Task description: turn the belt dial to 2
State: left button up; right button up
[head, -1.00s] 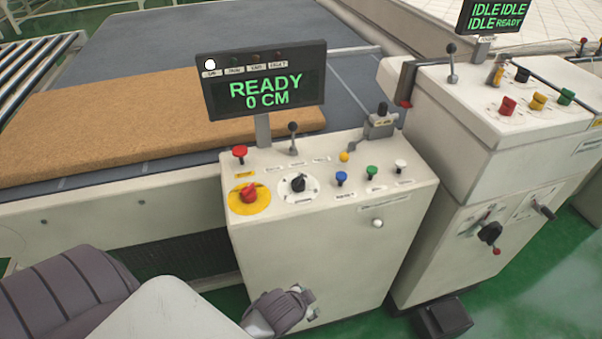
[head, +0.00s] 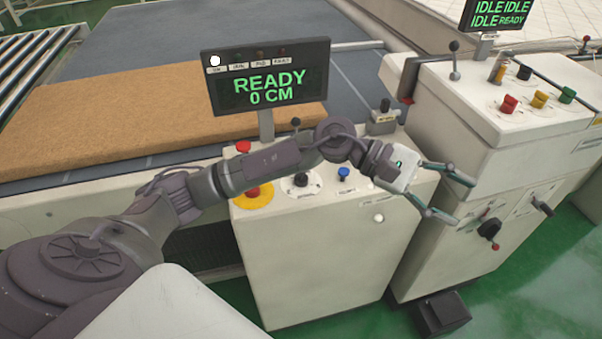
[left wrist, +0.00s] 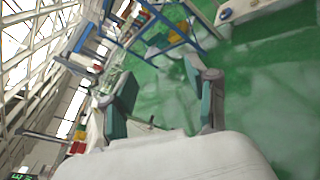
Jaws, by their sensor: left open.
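The control console (head: 320,260) carries a black dial (head: 301,180) on a white scale plate, which looks like the belt dial; its markings are too small to read. A red knob on a yellow disc (head: 253,201) sits left of it. My left arm reaches across above the console top and partly hides the controls. My left gripper (head: 463,202) is open and empty, right of the dial and apart from it, with its fingers pointing right. In the left wrist view the open fingers (left wrist: 160,82) face green floor; the dial does not show there.
The display (head: 265,78) reads READY 0 CM. A tan mattress (head: 110,120) lies on the grey belt behind. A blue button (head: 343,173) is right of the dial. A second, taller console (head: 490,130) with levers stands at the right, close to my gripper.

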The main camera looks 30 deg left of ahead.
pick_arm(q)
jog(key=w+a+f+m+g+y, duration=0.1)
jog(key=a+f+m+y, duration=0.2)
jog(key=a+m+y, duration=0.25)
jog(key=r+m+y, duration=0.1)
jog(key=m+y, duration=0.3)
jog(key=y, duration=0.7)
send_over(302, 177)
jog(key=shift+g, duration=0.3)
jog(key=f+p, duration=0.1)
jog(key=f, duration=0.3)
jog(key=f+p, duration=0.1)
jog(key=f, duration=0.3)
jog(key=f+p, duration=0.1)
jog(key=f, duration=0.4)
jog(key=shift+a+f, duration=0.1)
jog(key=shift+a, duration=0.2)
jog(key=shift+c, duration=0.3)
grip_shut()
